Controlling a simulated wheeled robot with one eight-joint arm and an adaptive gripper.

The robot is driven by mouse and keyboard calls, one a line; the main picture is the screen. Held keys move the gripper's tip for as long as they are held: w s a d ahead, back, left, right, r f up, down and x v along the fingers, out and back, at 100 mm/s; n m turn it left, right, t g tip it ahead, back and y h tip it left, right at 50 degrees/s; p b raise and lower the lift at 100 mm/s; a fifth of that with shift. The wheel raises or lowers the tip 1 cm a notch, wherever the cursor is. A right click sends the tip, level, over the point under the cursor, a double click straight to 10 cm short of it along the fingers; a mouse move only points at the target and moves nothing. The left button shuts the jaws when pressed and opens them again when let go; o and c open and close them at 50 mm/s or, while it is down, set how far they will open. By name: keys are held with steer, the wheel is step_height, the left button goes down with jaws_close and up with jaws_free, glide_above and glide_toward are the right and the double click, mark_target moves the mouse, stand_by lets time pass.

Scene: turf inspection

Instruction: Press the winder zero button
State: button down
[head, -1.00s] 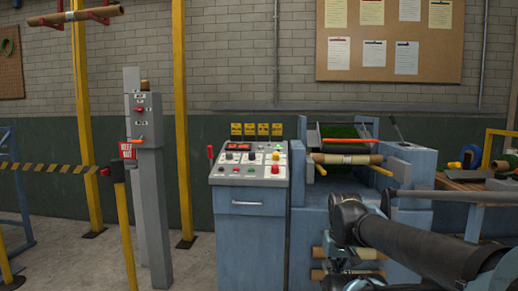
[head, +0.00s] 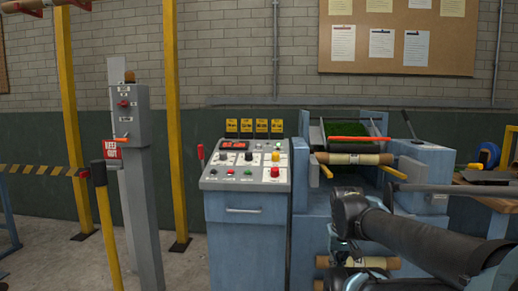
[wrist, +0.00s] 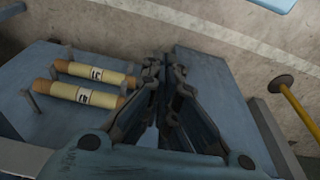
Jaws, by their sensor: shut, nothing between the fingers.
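The control console (head: 247,225) is a blue cabinet with a sloping grey panel, left of the machine in the head view. Its panel carries a red digital display (head: 234,145), dark knobs, a yellow-based button (head: 276,156), a red button (head: 275,172) and a green button (head: 247,172). The labels are too small to read, so I cannot tell which one is the winder zero button. My gripper (wrist: 165,75) is shut and empty in the wrist view, pointing over blue machine surfaces. The console panel is not recognisable there. In the head view my arm is right of the console.
The blue winding machine (head: 416,160) holds a cardboard roll (head: 352,158) and green turf. Two labelled rolls (wrist: 85,92) lie left of my gripper in the wrist view. A grey post (head: 136,190) and yellow barrier post (head: 107,215) stand left. Floor is clear before the console.

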steer(key=w+a+r+t+y, duration=0.1)
steer(key=w+a+r+t, duration=0.15)
steer(key=w+r, duration=0.85)
step_height(320, 180, up, 30)
steer(key=m+t+y, duration=0.1)
steer(key=t+y, duration=0.4)
steer(key=t, duration=0.2)
glide_above(259, 145)
steer(key=s, duration=0.4)
steer(key=shift+d, duration=0.25)
steer(key=shift+w+f, duration=0.5)
steer(key=shift+f, duration=0.85)
steer(key=shift+w+f, duration=0.55)
steer(key=shift+f, duration=0.85)
steer(key=shift+w+f, duration=0.5)
steer(key=shift+f, duration=0.85)
steer(key=shift+w+f, duration=0.25)
steer(key=shift+f, duration=0.55)
steer(key=shift+r, duration=0.1)
steer(key=shift+s+r, duration=0.35)
steer(key=shift+r, duration=0.4)
